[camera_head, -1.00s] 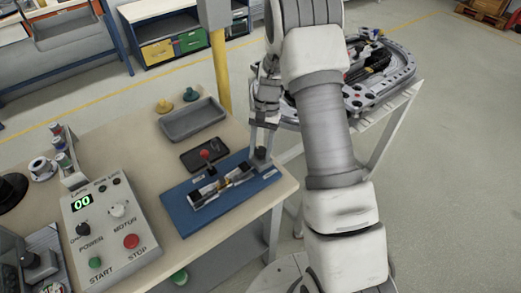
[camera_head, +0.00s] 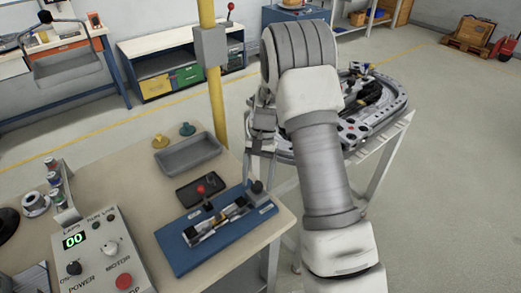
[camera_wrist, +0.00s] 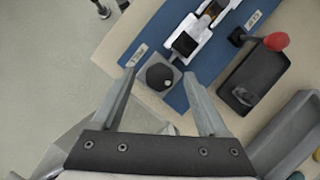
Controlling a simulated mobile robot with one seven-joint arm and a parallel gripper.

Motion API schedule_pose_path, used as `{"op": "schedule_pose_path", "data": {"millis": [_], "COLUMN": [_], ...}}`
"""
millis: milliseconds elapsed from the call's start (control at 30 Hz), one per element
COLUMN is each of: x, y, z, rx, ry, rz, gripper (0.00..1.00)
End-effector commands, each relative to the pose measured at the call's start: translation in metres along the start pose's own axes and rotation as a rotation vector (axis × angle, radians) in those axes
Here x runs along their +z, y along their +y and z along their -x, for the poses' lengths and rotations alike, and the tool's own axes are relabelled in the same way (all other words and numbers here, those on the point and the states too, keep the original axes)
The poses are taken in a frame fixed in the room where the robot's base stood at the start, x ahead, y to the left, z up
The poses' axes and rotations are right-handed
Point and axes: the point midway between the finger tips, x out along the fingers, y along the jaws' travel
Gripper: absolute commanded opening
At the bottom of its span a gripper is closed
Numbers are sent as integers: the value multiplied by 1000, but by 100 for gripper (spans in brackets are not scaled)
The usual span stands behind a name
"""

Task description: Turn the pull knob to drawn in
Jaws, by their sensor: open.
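The pull knob is a round black knob (camera_wrist: 160,76) on a grey square base at one end of a blue board (camera_wrist: 181,101). In the head view the knob (camera_head: 257,187) is at the board's right end. A white label is beside it. My gripper (camera_wrist: 160,74) is open and empty. In the wrist view its two fingertips lie on either side of the knob, apart from it. In the head view my gripper (camera_head: 260,165) points down over the knob. I cannot tell how far above it the fingertips are.
A black box with a red-tipped lever (camera_wrist: 258,75) stands beside the board. A grey tray (camera_head: 188,153) is behind it. The control box (camera_head: 100,255) with LAPS display is at left. A yellow post (camera_head: 216,95) rises behind the bench. The ring track (camera_head: 375,115) is beyond my arm.

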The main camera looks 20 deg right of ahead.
Motion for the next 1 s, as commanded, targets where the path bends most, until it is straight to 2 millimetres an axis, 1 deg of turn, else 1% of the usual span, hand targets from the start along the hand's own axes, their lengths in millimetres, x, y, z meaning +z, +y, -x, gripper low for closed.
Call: {"op": "schedule_pose_path", "data": {"millis": [33, 400, 533, 600, 733, 833, 1000], "x": [-1, 0, 0, 0, 0, 0, 0], "y": [0, 0, 0, 0, 0, 0, 0], "z": [12, 102, 128, 138, 150, 154, 155], "rx": [-2, -2, -2, -2, -1, -1, 0], "ry": [5, 6, 4, 3, 1, 1, 0], "rz": [0, -1, 0, -1, -1, -1, -1], "gripper": [77, 77, 77, 77, 77, 77, 77]}}
